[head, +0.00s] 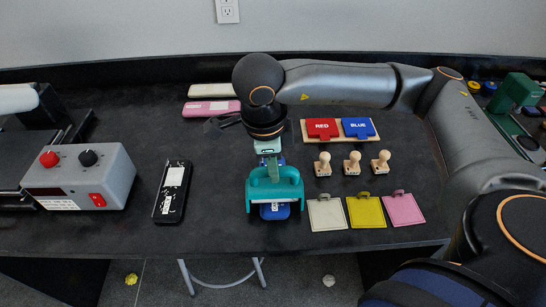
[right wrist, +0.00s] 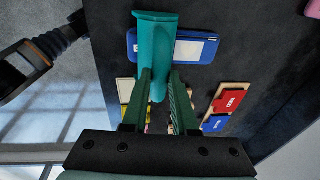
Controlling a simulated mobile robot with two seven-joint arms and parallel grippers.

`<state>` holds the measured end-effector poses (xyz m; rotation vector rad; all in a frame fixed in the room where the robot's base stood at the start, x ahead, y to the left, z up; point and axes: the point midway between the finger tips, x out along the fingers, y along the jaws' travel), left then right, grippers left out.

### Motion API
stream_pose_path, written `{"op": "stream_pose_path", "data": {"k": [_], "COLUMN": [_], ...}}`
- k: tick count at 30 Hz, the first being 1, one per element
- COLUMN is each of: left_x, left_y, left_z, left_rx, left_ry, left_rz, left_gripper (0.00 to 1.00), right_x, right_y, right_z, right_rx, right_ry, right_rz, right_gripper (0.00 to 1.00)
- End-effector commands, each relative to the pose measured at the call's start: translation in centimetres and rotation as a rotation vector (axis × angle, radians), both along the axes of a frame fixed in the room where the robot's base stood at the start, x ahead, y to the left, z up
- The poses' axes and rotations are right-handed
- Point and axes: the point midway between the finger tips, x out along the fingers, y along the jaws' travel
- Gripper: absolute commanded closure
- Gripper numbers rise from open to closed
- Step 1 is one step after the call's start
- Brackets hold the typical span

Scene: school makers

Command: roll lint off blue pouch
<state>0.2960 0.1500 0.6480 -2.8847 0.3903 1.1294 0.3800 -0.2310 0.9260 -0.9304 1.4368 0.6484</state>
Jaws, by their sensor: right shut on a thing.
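The blue pouch (head: 275,211) lies flat on the dark table near its front edge, largely hidden under the teal roller (head: 261,197). In the right wrist view the pouch (right wrist: 208,48) shows a white label, and the teal roller (right wrist: 156,25) crosses in front of it. My right gripper (head: 269,164) comes down from above, shut on the roller's handle. Its green fingers (right wrist: 161,78) sit on either side of the handle. I cannot tell whether the roller touches the pouch. My left gripper is not seen in the head view.
A black case (head: 171,193) and a grey control box (head: 84,175) stand to the left. Wooden stamps (head: 352,164), grey, yellow (head: 366,212) and pink tags, and red and blue blocks (head: 322,128) lie to the right. Pink and cream cases (head: 211,111) lie behind.

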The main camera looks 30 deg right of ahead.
Motion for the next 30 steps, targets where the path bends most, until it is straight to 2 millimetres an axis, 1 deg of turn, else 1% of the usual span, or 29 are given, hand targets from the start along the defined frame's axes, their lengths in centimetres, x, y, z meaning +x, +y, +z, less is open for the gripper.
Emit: {"op": "stream_pose_path", "data": {"k": [16, 26, 30], "left_x": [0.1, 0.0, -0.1], "left_y": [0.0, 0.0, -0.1], "left_z": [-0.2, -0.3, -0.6], "left_rx": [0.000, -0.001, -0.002], "left_ry": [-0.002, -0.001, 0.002], "left_rz": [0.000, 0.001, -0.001], "left_gripper": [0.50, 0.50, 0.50], "right_x": [-2.7, -2.9, -2.5], "right_y": [1.6, 1.7, 1.5], "right_z": [-0.1, -0.1, -0.2], "right_rx": [-0.002, -0.002, -0.001], "right_ry": [0.004, 0.003, 0.003], "right_rz": [0.001, 0.000, -0.003], "right_gripper": [1.00, 1.00, 1.00]}}
